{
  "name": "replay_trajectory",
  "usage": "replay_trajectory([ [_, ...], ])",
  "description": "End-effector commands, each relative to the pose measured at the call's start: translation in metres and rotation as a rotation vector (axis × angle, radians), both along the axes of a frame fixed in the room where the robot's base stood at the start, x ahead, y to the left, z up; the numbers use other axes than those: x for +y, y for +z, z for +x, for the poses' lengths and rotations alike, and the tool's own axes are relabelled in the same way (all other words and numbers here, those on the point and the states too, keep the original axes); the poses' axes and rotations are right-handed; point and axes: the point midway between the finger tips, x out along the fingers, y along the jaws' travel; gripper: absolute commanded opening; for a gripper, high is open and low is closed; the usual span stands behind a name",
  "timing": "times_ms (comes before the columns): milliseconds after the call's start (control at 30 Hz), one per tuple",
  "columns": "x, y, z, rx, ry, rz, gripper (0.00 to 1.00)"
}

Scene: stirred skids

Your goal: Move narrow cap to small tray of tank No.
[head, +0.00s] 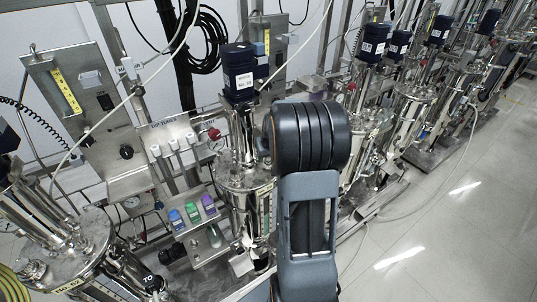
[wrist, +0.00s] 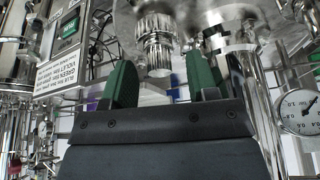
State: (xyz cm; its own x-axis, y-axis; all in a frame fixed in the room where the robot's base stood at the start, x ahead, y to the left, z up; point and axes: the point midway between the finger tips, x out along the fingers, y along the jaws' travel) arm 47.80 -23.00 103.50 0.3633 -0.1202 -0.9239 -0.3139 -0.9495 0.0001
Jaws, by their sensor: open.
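My gripper (wrist: 160,62) is open, with its two green fingers apart in the wrist view. A shiny ribbed metal cap-like piece (wrist: 155,40) hangs above and beyond the gap between them. The fingers do not hold it, and I cannot tell whether it is the narrow cap. In the head view my arm hides the gripper. Blue (head: 176,219), green (head: 192,213) and purple (head: 208,205) pieces sit in a row on a metal holder left of the middle tank (head: 235,185). I cannot tell which surface is the small tray.
A lettered sign with a green label (wrist: 66,45) stands at upper left in the wrist view, and a round gauge (wrist: 301,111) at right. A tank marked NO.62 (head: 70,286) stands at lower left. More tanks line the right. The pale floor (head: 450,215) is mostly open.

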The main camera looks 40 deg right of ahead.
Motion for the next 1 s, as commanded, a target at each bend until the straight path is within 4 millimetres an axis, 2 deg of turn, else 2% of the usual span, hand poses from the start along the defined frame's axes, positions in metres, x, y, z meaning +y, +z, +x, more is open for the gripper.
replay_trajectory([
  [300,-0.0001,-0.0009,0.0005,0.000,0.000,0.000,0.52],
  [833,-0.0001,-0.0007,0.0003,0.000,0.000,0.000,0.02],
  [1000,-0.0001,-0.0002,0.0004,0.000,0.000,0.000,0.00],
])
